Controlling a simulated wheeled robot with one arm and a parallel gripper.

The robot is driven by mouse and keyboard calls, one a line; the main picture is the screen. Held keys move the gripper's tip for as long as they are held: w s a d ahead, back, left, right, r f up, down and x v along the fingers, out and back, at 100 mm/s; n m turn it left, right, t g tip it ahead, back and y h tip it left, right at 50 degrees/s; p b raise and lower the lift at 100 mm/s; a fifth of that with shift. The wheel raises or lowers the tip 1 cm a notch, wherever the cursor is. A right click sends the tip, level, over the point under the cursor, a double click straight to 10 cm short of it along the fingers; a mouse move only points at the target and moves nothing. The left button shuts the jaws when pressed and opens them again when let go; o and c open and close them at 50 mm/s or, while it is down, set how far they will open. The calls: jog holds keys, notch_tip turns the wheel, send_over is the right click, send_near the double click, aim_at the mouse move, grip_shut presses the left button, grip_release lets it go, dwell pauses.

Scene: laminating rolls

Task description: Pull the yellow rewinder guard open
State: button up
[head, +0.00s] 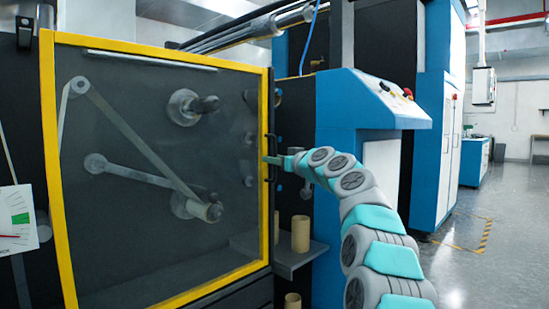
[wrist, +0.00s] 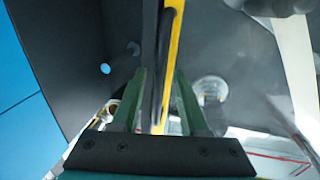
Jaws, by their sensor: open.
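The yellow rewinder guard (head: 155,46) is a large clear panel in a yellow frame, upright at the left of the head view. I cannot tell whether it is fully closed. A dark upright handle (head: 270,145) sits on its right edge. My gripper (head: 271,160) reaches that handle from the right. In the wrist view my gripper (wrist: 160,85) is open, with one green finger on each side of the yellow frame edge (wrist: 173,45) and the dark handle bar (wrist: 158,65). Contact with the handle cannot be made out.
Rollers and a slanted web (head: 130,130) show behind the panel. A grey shelf (head: 290,262) with a cardboard core (head: 300,234) stands right of the guard, below my arm. A blue machine cabinet (head: 340,110) is behind my arm. Open floor (head: 480,200) lies at the right.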

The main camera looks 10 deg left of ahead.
jog(key=shift+w+a, duration=0.1)
jog(key=shift+c, duration=0.3)
grip_shut()
jog(key=shift+f, duration=0.1)
dwell(1.1)
